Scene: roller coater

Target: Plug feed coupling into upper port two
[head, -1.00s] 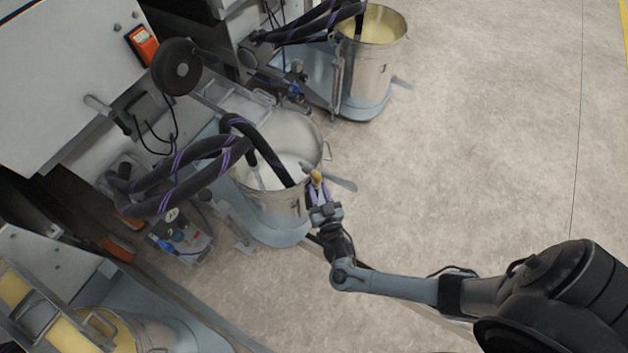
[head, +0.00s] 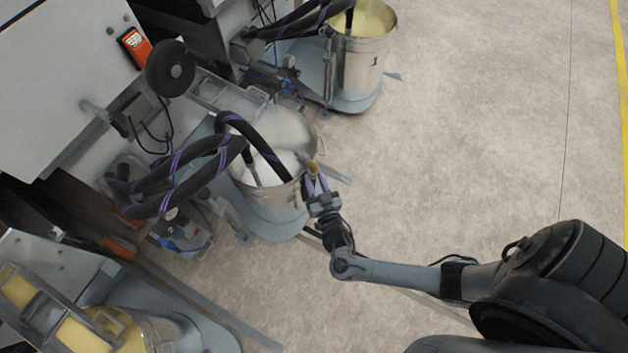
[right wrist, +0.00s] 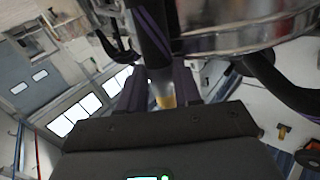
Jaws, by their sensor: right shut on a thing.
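My right gripper (head: 314,186) is beside the right rim of the middle metal bucket. Its purple fingers are shut on the feed coupling, whose orange-brown end (head: 312,167) shows beyond the fingertips. In the right wrist view the coupling (right wrist: 160,87), grey with a yellow band, sits between the two fingers. A black hose with a purple stripe (right wrist: 150,35) runs up beyond it, apparently joined to it. I cannot make out upper port two in either view. My left gripper is not in view.
The middle bucket (head: 274,198) holds white liquid, with black hoses (head: 190,180) looping into it. Another bucket (head: 361,62) with yellow liquid stands behind. A grey machine panel (head: 65,80) and a black round knob (head: 171,69) are at left. The floor at right is clear.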

